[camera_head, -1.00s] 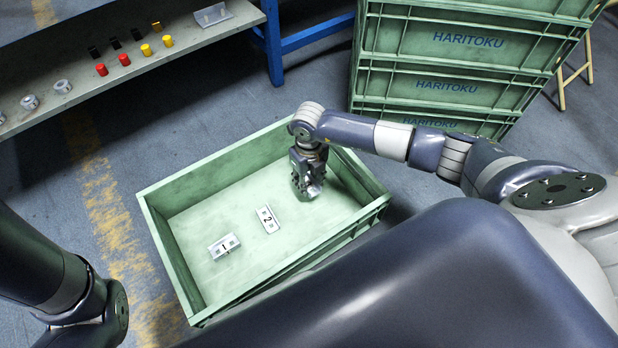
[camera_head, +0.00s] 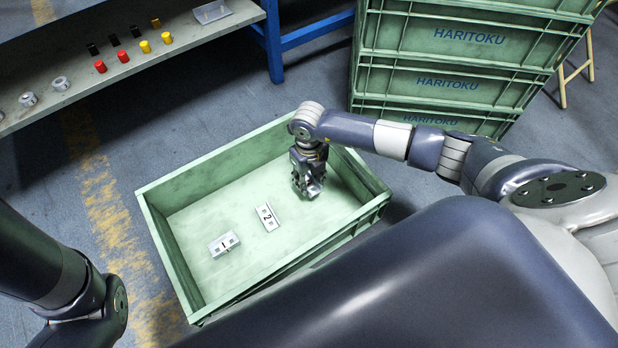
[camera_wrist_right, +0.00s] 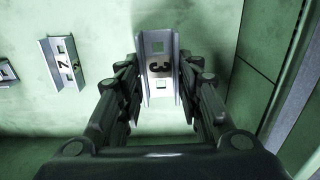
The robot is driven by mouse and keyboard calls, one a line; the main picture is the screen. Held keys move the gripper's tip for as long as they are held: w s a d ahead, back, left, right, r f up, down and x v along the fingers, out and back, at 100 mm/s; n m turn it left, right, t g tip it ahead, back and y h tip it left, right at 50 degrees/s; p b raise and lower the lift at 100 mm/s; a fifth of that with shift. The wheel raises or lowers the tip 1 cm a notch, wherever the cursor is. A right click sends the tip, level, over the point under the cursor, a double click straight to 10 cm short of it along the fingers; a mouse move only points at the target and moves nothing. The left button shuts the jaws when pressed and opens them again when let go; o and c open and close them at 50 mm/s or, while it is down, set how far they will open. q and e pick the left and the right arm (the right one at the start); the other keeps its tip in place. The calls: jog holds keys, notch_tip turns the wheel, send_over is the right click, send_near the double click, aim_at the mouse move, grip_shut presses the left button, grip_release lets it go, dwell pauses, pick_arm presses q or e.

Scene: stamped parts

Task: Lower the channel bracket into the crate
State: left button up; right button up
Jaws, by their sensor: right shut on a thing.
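The green crate (camera_head: 222,288) stands open on the floor. My right gripper (camera_head: 309,190) reaches down inside it near the right end. In the right wrist view my right gripper (camera_wrist_right: 160,88) is shut on a silver channel bracket marked 3 (camera_wrist_right: 158,45), held between the two fingers. Whether the bracket touches the crate floor I cannot tell. Two more brackets lie on the crate floor to the left, marked 2 (camera_head: 267,217) and 1 (camera_head: 223,244). Bracket 2 also shows in the right wrist view (camera_wrist_right: 62,62). My left arm shows at the left edge, but its gripper is out of view.
Stacked green crates (camera_head: 455,60) stand behind on the right. A grey shelf (camera_head: 100,88) at upper left carries red, yellow and black cylinders and metal rings. The crate wall (camera_wrist_right: 270,60) is close to the right of the gripper in the wrist view.

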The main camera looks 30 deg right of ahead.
aim_at(309, 185)
jog(key=shift+f+b, duration=1.5)
jog(key=shift+f, duration=0.8)
dwell(0.8)
jog(key=o, duration=1.2)
jog(key=shift+o, duration=0.2)
notch_tip(309, 185, up, 12)
